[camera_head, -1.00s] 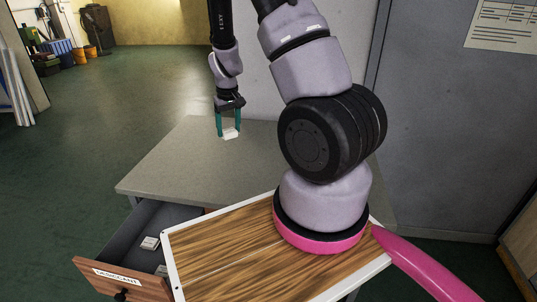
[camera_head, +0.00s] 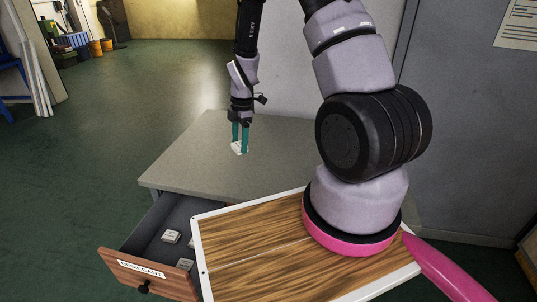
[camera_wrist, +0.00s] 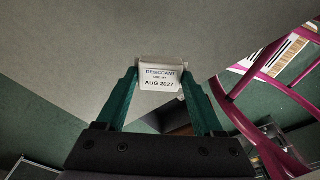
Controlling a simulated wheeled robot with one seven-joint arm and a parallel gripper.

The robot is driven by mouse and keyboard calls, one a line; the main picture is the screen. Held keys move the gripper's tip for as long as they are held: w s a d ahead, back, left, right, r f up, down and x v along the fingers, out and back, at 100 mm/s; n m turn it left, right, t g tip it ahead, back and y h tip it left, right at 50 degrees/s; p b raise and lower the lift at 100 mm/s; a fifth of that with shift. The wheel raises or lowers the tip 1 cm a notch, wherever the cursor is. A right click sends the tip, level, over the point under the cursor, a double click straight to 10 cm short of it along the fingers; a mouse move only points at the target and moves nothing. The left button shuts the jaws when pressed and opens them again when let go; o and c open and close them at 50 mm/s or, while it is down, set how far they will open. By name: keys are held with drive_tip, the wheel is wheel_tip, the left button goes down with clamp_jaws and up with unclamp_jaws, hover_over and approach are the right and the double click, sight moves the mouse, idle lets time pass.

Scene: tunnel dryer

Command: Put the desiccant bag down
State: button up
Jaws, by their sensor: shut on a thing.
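A small white desiccant bag (camera_head: 237,149) is held between the green fingertips of my gripper (camera_head: 240,142) above the grey table (camera_head: 190,160). I cannot tell whether it touches the tabletop. In the wrist view the bag (camera_wrist: 160,75) faces the camera, with printing that reads DESICCANT and AUG 2027. My gripper (camera_wrist: 160,88) has a finger on each side of it.
An open drawer (camera_head: 140,268) labelled DESICCANT juts out below the table's front and holds small white bags (camera_head: 171,237). Most of the grey tabletop is bare. A wall and grey door (camera_head: 470,130) stand at the right.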

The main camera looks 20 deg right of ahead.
sight(241, 171)
wheel_tip(241, 171, down, 9)
drive_tip(key=shift+r, duration=0.1)
idle(0.3)
drive_tip(key=shift+f, duration=0.2)
drive_tip(key=o, duration=1.4)
drive_tip(key=shift+c, duration=0.2)
